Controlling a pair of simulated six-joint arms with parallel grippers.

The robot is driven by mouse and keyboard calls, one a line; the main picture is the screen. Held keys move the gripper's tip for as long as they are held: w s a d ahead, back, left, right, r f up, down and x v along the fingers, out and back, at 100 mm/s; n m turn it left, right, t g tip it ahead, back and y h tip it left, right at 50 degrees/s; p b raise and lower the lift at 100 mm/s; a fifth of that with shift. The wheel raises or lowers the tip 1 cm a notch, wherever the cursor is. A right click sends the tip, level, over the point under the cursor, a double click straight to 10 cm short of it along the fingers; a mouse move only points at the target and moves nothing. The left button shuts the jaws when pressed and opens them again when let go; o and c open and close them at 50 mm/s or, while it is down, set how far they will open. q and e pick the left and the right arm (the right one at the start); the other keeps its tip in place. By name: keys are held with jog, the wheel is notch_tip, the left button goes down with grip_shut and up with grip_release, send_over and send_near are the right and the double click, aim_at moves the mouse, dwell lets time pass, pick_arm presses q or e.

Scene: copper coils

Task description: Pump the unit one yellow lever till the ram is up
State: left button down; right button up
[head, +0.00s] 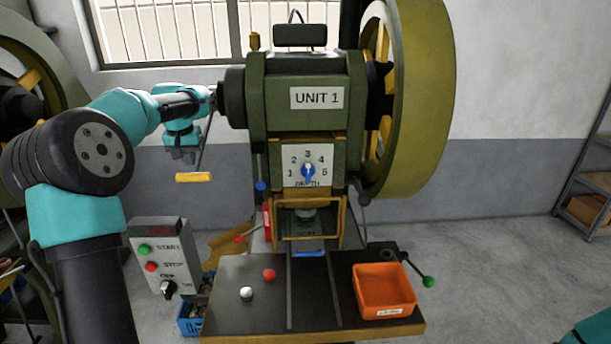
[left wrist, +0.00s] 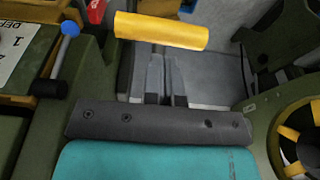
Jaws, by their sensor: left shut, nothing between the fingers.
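The unit one press (head: 307,97) stands in the middle of the head view. Its yellow lever (head: 193,177) hangs at the press's left side on a thin dark rod, its handle lying level. The handle also shows in the left wrist view (left wrist: 160,30), just beyond my fingertips. My left gripper (head: 183,156) points down, shut and empty, just above and left of the handle, seemingly apart from it. Its fingers also show in the left wrist view (left wrist: 164,62). The ram (head: 305,212) is partly hidden behind the yellow guard frame. My right gripper is out of view.
A blue-knobbed lever (head: 261,186) and a red-knobbed lever (head: 238,239) sit near the press's left side. A start/stop box (head: 163,255) stands front left. The press table (head: 232,276) holds an orange tray (head: 384,310) and two balls. A flywheel (head: 425,100) is at right.

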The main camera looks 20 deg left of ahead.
pick_arm(q)
jog(key=shift+r, duration=2.3)
